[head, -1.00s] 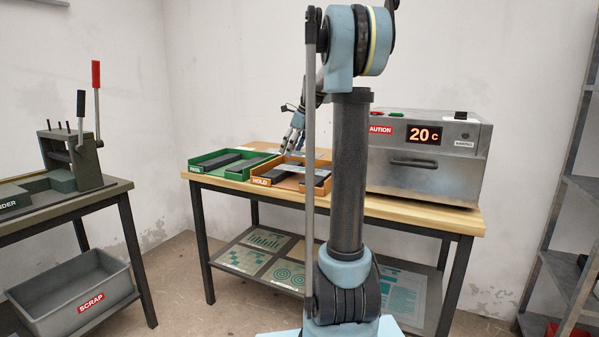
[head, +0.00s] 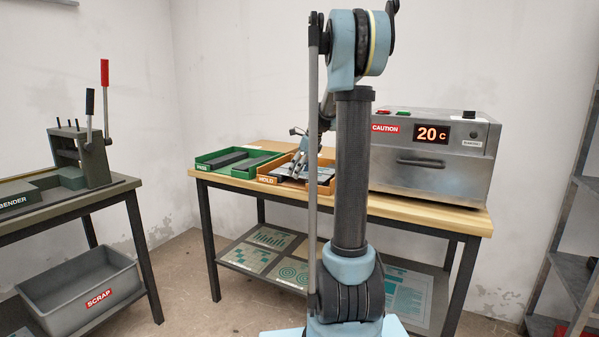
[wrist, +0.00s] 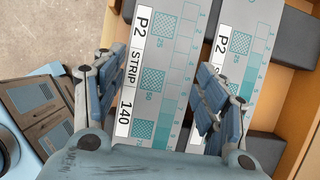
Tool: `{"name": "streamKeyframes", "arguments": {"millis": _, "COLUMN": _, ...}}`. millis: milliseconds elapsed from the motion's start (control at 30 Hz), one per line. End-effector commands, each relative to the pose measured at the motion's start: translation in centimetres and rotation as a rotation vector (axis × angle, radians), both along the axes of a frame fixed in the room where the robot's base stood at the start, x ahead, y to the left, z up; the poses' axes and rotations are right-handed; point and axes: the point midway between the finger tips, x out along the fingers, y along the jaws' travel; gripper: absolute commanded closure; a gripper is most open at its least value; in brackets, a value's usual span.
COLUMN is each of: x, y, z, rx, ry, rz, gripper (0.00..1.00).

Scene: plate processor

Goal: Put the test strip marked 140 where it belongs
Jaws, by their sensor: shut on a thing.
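The strip marked 140 (wrist: 155,70) is a pale grey plate with a white label reading P2 STRIP 140 and teal patches. It lies between the fingers of my gripper (wrist: 160,98) in the wrist view, and the gripper is shut on it. A second P2 strip (wrist: 245,35) lies to its right; my right finger hides part of it and its number. In the head view my gripper (head: 299,170) is low at the orange HOLD tray (head: 268,180). I cannot tell whether the held strip touches the tray's dark supports (wrist: 277,80).
A green PASS tray (head: 205,166) with dark bars stands left of the HOLD tray. A steel oven (head: 425,175) reading 20 C stands on the right of the wooden table (head: 420,213). A bender (head: 85,160) and a SCRAP bin (head: 95,302) are at the left.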

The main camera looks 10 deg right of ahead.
Motion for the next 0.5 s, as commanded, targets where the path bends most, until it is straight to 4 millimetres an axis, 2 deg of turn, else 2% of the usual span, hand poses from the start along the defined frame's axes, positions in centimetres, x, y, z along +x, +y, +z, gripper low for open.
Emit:
{"name": "streamKeyframes", "arguments": {"millis": 100, "x": 0.0, "y": 0.01, "z": -0.04, "rx": 0.0, "ry": 0.0, "rz": 0.0, "gripper": 0.47}}
{"name": "streamKeyframes", "arguments": {"millis": 133, "x": 0.0, "y": 0.02, "z": -0.07, "rx": 0.0, "ry": 0.0, "rz": 0.0, "gripper": 0.32}}
{"name": "streamKeyframes", "arguments": {"millis": 200, "x": 0.0, "y": 0.01, "z": -0.05, "rx": 0.0, "ry": 0.0, "rz": 0.0, "gripper": 0.16}}
{"name": "streamKeyframes", "arguments": {"millis": 500, "x": -0.01, "y": 0.04, "z": -0.03, "rx": 0.0, "ry": 0.0, "rz": 0.0, "gripper": 0.14}}
